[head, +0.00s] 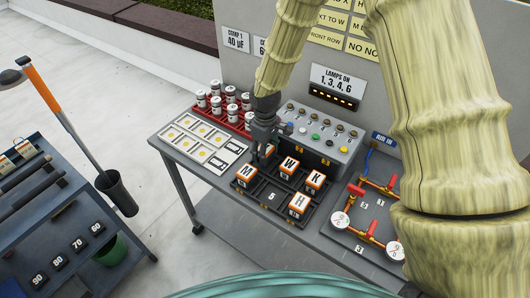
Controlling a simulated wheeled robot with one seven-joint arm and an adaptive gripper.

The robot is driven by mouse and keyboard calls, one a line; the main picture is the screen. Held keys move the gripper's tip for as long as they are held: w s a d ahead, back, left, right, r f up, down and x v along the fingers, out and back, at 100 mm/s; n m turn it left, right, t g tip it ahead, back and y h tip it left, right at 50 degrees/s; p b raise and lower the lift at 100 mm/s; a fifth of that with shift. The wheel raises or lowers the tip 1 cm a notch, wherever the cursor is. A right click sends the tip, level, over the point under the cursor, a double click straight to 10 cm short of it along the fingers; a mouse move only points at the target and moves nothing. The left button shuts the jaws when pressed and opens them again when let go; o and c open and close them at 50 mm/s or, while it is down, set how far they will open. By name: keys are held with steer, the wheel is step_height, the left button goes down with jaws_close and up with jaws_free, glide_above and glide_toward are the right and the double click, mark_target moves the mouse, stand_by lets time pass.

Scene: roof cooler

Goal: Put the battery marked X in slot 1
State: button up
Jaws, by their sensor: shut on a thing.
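A black tray (262,200) on the table holds orange-and-white lettered batteries in its slots. The M battery (246,174) is at left, the W battery (289,167) at the back, the K battery (315,181) at right and the H battery (299,204) at front right. An empty slot marked 5 is at the front middle. My gripper (265,147) is at the tray's back left corner, shut on a battery (267,152) that it mostly covers. The letter on this battery is hidden, so I cannot tell whether it is the X, nor whether it sits in a slot. Slot 1's number is not readable.
A grey panel (318,146) with knobs and coloured buttons stands just behind the tray. A red rack of white cylinders (216,104) and a white card with yellow dots (205,140) lie to the left. Red-valved pipes with gauges (368,215) are on the right.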

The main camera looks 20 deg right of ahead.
steer(key=shift+s+f, duration=0.1)
steer(key=shift+f, duration=0.3)
steer(key=shift+w+f, duration=0.4)
steer(key=shift+f, duration=0.2)
steer(key=shift+s+r, duration=0.1)
steer(key=shift+s, duration=0.15)
steer(key=o, duration=1)
steer(key=shift+w+f, duration=0.15)
steer(key=shift+f, duration=0.05)
steer(key=shift+c, duration=0.2)
steer(key=shift+r, duration=0.15)
steer(key=shift+r+b, duration=1.7)
steer(key=shift+r, duration=4.4)
